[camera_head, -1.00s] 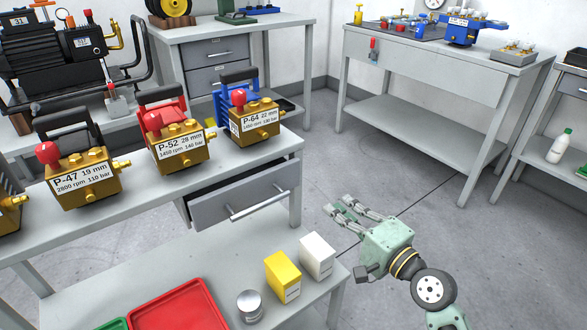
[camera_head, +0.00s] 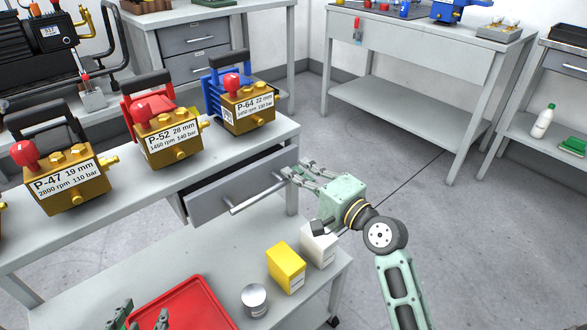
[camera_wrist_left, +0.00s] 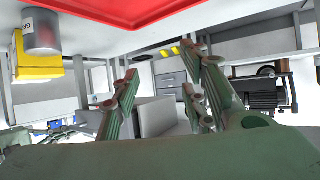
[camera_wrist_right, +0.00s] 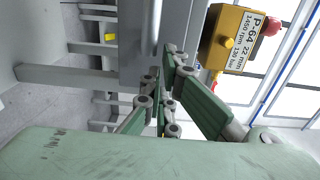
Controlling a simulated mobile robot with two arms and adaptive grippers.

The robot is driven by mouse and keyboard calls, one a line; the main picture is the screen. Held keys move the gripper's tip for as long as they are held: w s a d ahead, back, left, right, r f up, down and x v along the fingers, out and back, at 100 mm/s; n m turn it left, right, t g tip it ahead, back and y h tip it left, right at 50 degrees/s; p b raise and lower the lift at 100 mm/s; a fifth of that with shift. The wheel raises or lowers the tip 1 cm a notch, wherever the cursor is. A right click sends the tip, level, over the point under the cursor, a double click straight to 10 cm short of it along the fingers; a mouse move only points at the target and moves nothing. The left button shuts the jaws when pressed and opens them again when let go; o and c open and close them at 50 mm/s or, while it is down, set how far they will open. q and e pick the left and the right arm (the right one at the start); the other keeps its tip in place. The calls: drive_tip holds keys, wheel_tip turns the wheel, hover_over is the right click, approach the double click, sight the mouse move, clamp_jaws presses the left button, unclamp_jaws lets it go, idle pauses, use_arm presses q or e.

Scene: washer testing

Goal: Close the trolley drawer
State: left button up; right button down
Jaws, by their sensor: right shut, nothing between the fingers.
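The trolley drawer (camera_head: 207,200) is grey and stands partly open under the trolley's top shelf, with a dark gap behind its front. Its bar handle (camera_head: 257,201) runs along the front. My right gripper (camera_head: 287,171) is shut and empty, at the right end of the drawer front, close to the handle; I cannot tell whether it touches. In the right wrist view its fingers (camera_wrist_right: 160,95) are together before the grey drawer front (camera_wrist_right: 133,45). My left gripper (camera_head: 140,322) shows at the bottom edge by the red tray; in the left wrist view its fingers (camera_wrist_left: 163,85) are spread, open and empty.
Pumps P-47 (camera_head: 72,185), P-52 (camera_head: 170,145) and P-64 (camera_head: 247,108) stand on the trolley top. The floor (camera_head: 420,240) at right is clear.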

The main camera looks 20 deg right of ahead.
sight(285, 160)
use_arm(q)
drive_tip(key=shift+w+d+r+t, duration=0.15)
drive_tip(key=shift+w+r+t, duration=0.2)
drive_tip(key=shift+r, duration=0.15)
drive_tip(key=shift+w+d+r+t, duration=0.15)
drive_tip(key=shift+w+r+t, duration=0.2)
drive_tip(key=shift+r, duration=0.15)
use_arm(e)
drive_tip(key=shift+x, duration=1.2)
drive_tip(key=x, duration=0.3)
drive_tip(key=shift+w+a+p, duration=0.1)
drive_tip(key=shift+w+p, duration=0.25)
use_arm(q)
drive_tip(key=s+f+g, duration=0.1)
drive_tip(key=s+a+f+g, duration=0.1)
drive_tip(key=s+f, duration=0.1)
drive_tip(key=shift+f, duration=0.25)
use_arm(e)
drive_tip(key=shift+r, duration=0.15)
use_arm(q)
drive_tip(key=shift+s+g, duration=0.1)
drive_tip(key=shift+g, duration=0.2)
